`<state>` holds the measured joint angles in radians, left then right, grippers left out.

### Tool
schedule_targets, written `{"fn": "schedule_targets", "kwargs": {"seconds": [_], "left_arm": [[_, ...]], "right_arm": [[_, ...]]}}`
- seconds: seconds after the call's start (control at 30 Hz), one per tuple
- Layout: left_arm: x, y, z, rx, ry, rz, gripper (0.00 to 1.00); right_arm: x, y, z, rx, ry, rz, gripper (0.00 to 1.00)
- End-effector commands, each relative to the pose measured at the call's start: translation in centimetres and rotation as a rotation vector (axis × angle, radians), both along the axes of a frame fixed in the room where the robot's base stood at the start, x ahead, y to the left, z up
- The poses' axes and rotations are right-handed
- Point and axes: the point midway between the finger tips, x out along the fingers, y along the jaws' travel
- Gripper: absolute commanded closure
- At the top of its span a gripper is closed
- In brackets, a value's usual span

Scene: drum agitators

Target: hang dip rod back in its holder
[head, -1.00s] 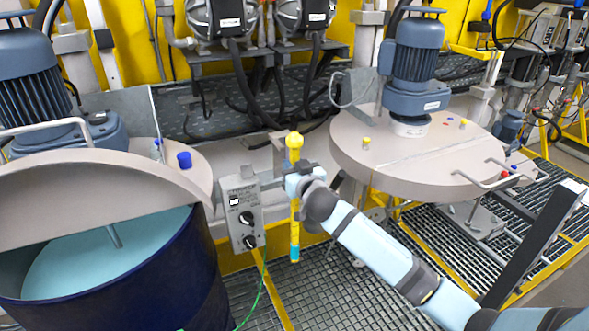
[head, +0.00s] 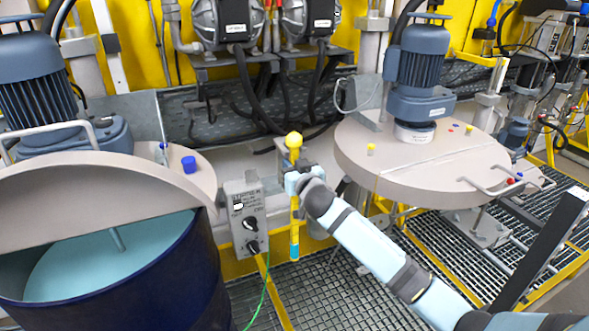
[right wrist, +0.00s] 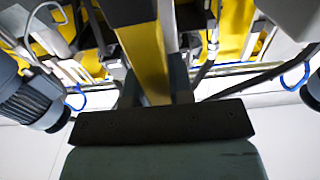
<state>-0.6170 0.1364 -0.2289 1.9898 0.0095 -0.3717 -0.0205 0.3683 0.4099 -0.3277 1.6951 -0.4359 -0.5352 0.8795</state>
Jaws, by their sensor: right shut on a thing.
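The dip rod (head: 294,228) is yellow with a round yellow ball at the top and a teal lower end. It hangs about upright in the middle of the head view. My right gripper (head: 295,182) is shut on it below the ball. The yellow shaft (right wrist: 145,45) also shows in the right wrist view, running up from the dark gripper part. A grey bracket sits close behind the ball; I cannot tell whether it is the holder or whether the rod touches it. My left gripper is not in view.
A grey control box (head: 245,218) with black knobs stands just left of the rod. An open dark blue drum (head: 190,275) is at left. A round lid (head: 405,165) with a motor (head: 420,68) is at right. Grating (head: 345,295) lies below.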

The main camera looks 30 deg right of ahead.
Motion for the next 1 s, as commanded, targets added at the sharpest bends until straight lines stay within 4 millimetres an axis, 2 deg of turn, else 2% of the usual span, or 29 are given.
{"fn": "schedule_targets", "kwargs": {"seconds": [0.5, 1.0], "left_arm": [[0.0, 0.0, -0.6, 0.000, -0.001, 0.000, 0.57], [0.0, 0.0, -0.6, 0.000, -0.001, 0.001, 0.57]], "right_arm": [[2.4, -0.1, 0.0, 0.000, -0.002, 0.000, 1.00], [2.6, 0.0, -0.1, 0.001, -0.002, 0.002, 1.00]]}}
